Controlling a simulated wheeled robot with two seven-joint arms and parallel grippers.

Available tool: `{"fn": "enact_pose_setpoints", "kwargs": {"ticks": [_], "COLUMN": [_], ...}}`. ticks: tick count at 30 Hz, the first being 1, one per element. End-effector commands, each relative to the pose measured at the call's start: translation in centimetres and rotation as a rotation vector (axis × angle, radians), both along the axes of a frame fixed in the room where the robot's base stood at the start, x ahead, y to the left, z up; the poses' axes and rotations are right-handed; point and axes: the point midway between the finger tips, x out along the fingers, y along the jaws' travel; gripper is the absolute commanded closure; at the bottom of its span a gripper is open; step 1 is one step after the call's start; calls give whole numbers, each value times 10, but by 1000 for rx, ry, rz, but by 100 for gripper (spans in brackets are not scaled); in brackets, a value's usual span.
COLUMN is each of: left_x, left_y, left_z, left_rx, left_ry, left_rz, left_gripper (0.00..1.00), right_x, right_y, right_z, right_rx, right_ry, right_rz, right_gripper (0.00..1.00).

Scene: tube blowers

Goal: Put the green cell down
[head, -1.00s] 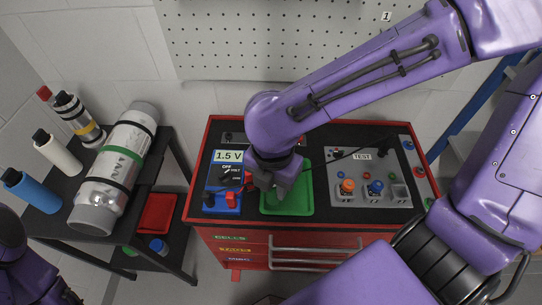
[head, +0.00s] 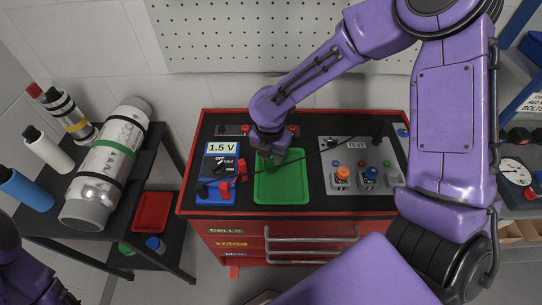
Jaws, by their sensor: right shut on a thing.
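My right gripper (head: 268,160) points down over the back left part of the green tray (head: 285,199) on the red cart. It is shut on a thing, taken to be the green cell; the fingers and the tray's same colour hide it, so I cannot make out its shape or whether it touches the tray. The front and right of the tray floor look bare. My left gripper (head: 68,298) is partly in view at the bottom left corner, dark and away from the cart; its jaws are unclear.
The blue meter (head: 219,172) reading 1.5 V stands left of the tray. A dark side table (head: 112,194) holds a large metal cylinder (head: 106,165) and smaller bottles.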

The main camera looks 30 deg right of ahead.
Motion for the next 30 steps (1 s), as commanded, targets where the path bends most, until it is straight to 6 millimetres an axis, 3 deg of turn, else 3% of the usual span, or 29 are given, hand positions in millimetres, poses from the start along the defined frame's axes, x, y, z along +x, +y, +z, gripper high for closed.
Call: {"fn": "enact_pose_setpoints", "kwargs": {"ticks": [9,10,12,23,30], "left_x": [0,0,0,0,0], "left_y": [0,0,0,0,0], "left_z": [-1,-1,0,0,3], "left_rx": [0,0,0,0,0], "left_ry": [0,0,0,0,0], "left_rz": [0,0,0,0,0], "left_gripper": [49,49,49,49,49], "right_x": [0,0,0,1,0], "right_y": [0,0,0,1,3], "right_z": [-3,-3,-2,6,63], "right_rx": [0,0,0,0,2], "right_ry": [-1,-1,-1,-4,-7], "right_rz": [0,0,0,0,0], "right_gripper": [100,62,43,43,43]}}
